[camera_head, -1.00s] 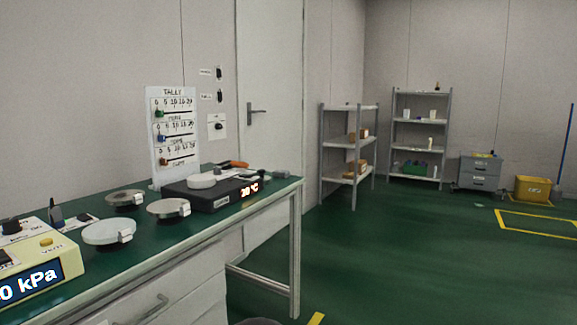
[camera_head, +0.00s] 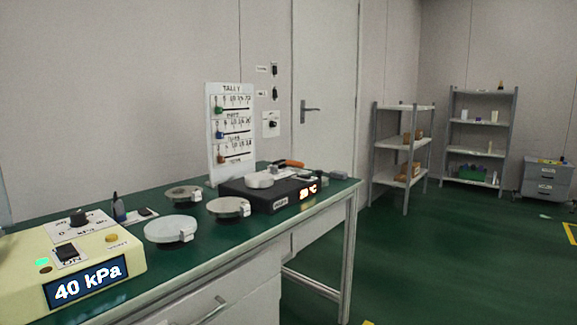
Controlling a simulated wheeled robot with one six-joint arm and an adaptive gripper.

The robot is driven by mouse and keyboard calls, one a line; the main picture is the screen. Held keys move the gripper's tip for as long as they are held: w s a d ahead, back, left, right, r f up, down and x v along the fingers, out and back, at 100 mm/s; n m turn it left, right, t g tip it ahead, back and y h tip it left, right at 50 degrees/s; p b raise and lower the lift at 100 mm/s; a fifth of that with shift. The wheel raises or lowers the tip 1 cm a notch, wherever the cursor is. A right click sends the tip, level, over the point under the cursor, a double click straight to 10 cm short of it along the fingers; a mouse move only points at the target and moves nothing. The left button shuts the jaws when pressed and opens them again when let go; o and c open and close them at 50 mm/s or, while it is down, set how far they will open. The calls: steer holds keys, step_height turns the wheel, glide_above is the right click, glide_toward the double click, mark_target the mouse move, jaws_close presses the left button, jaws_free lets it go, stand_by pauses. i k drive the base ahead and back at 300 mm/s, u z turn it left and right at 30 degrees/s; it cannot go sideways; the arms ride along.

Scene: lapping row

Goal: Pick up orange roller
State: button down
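An orange thing with a dark part (camera_head: 288,163), probably the orange roller, lies at the back of the green bench (camera_head: 325,196). It is behind the black hot plate (camera_head: 265,194) with the lit display, and partly hidden by it. It is small here, so its full shape cannot be told. My gripper does not show in this view.
A cream box reading 40 kPa (camera_head: 75,268) stands at the bench's near left. Round discs (camera_head: 172,229) lie between it and the hot plate. A tally board (camera_head: 230,130) stands behind. Shelves (camera_head: 403,145) stand at the right, with open green floor before them.

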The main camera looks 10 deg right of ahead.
mark_target(290, 162)
steer(key=z, duration=0.5)
steer(key=i, duration=0.6)
steer(key=z, duration=0.65)
steer(key=i, duration=0.8)
steer(key=u, duration=0.05)
